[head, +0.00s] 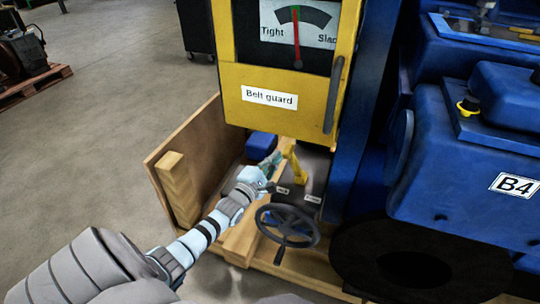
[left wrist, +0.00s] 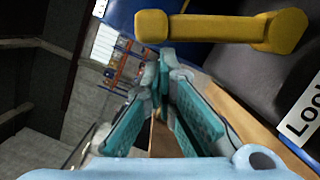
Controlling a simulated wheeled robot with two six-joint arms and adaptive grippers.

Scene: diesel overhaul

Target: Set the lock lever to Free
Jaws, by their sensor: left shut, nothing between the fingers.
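The yellow lock lever (head: 297,167) stands on a dark panel below the belt guard, above a handwheel. Two small white labels sit by its base, too small to read in the head view. My left gripper (head: 274,159) is shut and empty, just left of the lever's upper end. In the left wrist view the lever (left wrist: 215,27) runs across the top, beyond the closed fingertips (left wrist: 167,58); I cannot tell whether they touch it. Part of a white label (left wrist: 304,115) reading "Loc" shows at the right. My right gripper is not in view.
The yellow belt guard (head: 270,107) with a Tight/Slack gauge hangs above the lever. A dark handwheel (head: 288,225) is just below it. A wooden crate wall (head: 183,157) stands to the left. The blue engine (head: 455,170) fills the right. Open floor lies at the left.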

